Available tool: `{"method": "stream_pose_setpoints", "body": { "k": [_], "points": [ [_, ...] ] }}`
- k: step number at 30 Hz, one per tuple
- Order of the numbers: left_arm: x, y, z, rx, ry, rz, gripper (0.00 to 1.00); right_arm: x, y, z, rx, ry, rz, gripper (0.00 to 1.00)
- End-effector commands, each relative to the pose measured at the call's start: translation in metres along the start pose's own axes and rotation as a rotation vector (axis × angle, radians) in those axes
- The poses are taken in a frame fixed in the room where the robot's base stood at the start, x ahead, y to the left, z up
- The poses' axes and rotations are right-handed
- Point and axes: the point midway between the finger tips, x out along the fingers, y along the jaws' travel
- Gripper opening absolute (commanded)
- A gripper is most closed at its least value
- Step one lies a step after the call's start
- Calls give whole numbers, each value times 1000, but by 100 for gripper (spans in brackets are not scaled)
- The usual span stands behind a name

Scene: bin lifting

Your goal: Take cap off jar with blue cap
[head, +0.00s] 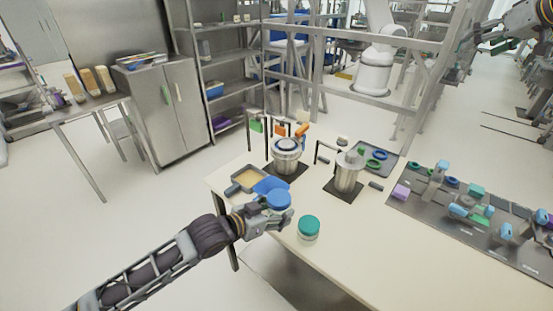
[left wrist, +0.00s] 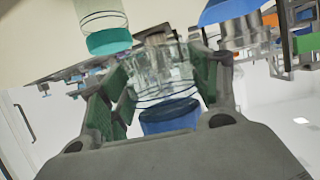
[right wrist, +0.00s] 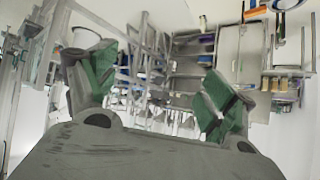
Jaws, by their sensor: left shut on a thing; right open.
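The jar with the blue cap is at the near left edge of the table in the head view, its blue cap (head: 279,199) on top. In the left wrist view its clear body (left wrist: 160,75) is between the green finger pads, with the blue cap (left wrist: 170,117) close to the palm. My left gripper (head: 277,213) is shut on this jar; whether the jar touches the table is unclear. My right gripper (head: 484,36) is far off at the upper right of the head view; its fingers (right wrist: 150,90) are spread and empty in the right wrist view.
A jar with a teal cap (head: 308,227) stands just right of the left gripper. A cluttered dark mat (head: 420,210) lies right. The front tabletop is clear.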

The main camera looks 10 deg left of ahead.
Motion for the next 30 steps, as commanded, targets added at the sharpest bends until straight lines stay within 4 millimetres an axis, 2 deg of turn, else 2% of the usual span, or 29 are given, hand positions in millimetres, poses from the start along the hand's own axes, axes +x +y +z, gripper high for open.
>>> {"method": "stream_pose_setpoints", "body": {
  "k": [1, 3, 14, 23, 30],
  "points": [
    [0, 0, -1, 0, 2, 0, 19, 8, -18, 1, -26, -18, -17, 84],
    [0, 0, -1, 0, 2, 0, 19, 19, -41, 4, -60, -47, -39, 84],
    [0, 0, -1, 0, 2, 0, 19, 65, -159, 31, -241, -194, -146, 84],
    [0, 0, -1, 0, 2, 0, 19, 92, -256, 69, -406, -324, -234, 84],
    [0, 0, -1, 0, 2, 0, 19, 104, -331, 109, -549, -431, -299, 84]
  ]
}}
